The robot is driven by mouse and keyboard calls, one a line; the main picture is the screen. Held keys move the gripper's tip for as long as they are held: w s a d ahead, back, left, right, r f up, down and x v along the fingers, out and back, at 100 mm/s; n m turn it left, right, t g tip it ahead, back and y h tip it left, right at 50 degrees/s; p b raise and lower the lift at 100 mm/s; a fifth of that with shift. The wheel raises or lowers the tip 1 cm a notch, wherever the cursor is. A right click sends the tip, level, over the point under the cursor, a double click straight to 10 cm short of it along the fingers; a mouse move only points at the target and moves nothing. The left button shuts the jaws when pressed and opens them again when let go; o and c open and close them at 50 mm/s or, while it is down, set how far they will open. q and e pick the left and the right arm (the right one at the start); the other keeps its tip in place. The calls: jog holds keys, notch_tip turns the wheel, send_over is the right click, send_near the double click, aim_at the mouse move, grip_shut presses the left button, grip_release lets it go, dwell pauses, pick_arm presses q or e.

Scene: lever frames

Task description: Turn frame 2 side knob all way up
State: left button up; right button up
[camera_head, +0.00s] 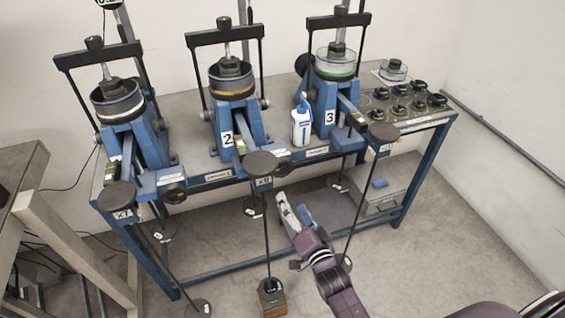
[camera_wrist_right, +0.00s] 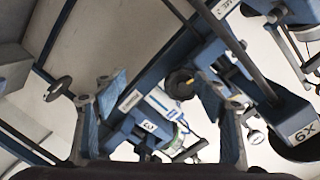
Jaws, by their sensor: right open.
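Frame 2 (camera_head: 228,115) is the blue lever frame in the middle of the bench, marked with a 2. Its dark round side knob (camera_head: 282,169) sits at the bench's front edge, right of the x9 weight disc. A dark knob (camera_wrist_right: 180,83) also shows in the right wrist view, between the finger lines and beyond them; it looks like the same one. My right gripper (camera_head: 294,208) is open and empty, below and in front of the knob, not touching it. In the right wrist view my gripper (camera_wrist_right: 162,95) has its fingers spread wide. My left gripper is out of view.
Lever frame 1 (camera_head: 147,140) and lever frame 3 (camera_head: 322,95) stand on either side. A white bottle (camera_head: 301,126) stands between frames 2 and 3. Hanging rods and weight discs (camera_head: 261,164) flank the gripper. A control panel (camera_head: 400,103) is at the right.

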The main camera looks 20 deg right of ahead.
jog(key=t, duration=0.1)
send_near(283, 170)
jog(key=w, duration=0.1)
jog(key=shift+m, duration=0.4)
jog(key=w+b, duration=0.2)
jog(key=w, duration=0.2)
jog(key=w+b, duration=0.3)
jog(key=w, duration=0.2)
jog(key=shift+w+a+f, duration=0.15)
jog(key=shift+w+f, duration=0.05)
jog(key=shift+w+r, duration=0.1)
jog(key=shift+w, duration=0.1)
jog(key=shift+c, duration=0.6)
jog(key=c, duration=1.4)
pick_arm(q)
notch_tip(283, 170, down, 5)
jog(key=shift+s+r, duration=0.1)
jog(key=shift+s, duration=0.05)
